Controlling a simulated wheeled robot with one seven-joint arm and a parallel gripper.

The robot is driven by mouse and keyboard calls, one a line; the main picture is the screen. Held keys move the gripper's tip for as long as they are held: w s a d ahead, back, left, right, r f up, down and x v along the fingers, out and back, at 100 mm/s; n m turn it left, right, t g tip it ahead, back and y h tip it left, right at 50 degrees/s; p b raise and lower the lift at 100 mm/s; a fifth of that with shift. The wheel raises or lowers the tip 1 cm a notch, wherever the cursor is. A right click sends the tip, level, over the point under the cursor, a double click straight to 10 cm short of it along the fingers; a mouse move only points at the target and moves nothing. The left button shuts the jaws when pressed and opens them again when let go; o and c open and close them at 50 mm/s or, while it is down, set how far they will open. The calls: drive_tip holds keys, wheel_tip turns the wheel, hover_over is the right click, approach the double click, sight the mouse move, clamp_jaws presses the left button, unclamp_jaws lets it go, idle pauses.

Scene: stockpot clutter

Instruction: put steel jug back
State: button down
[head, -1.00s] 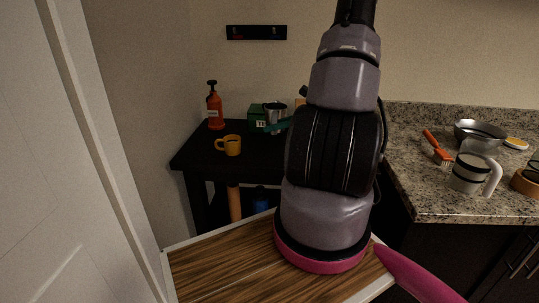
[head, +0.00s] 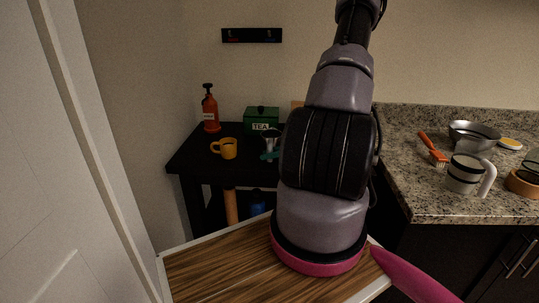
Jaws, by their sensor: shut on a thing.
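The steel jug (head: 269,141) is a small shiny metal vessel at the right part of the black table, in front of the green tea box. My arm covers much of the view beside it. My gripper (head: 269,155) shows only as teal finger parts at the jug, partly hidden behind my arm. It is shut on the jug. I cannot tell whether the jug's base touches the table top.
On the black table (head: 192,157) stand an orange pump bottle (head: 210,111), a yellow mug (head: 226,148) and a green tea box (head: 261,121). The granite counter (head: 405,190) at right holds a metal bowl (head: 473,133), an orange brush (head: 431,148) and a white-handled jug (head: 465,173).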

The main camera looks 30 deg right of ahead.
drive_tip(key=c, duration=0.7)
unclamp_jaws()
drive_tip(key=shift+f, duration=0.15)
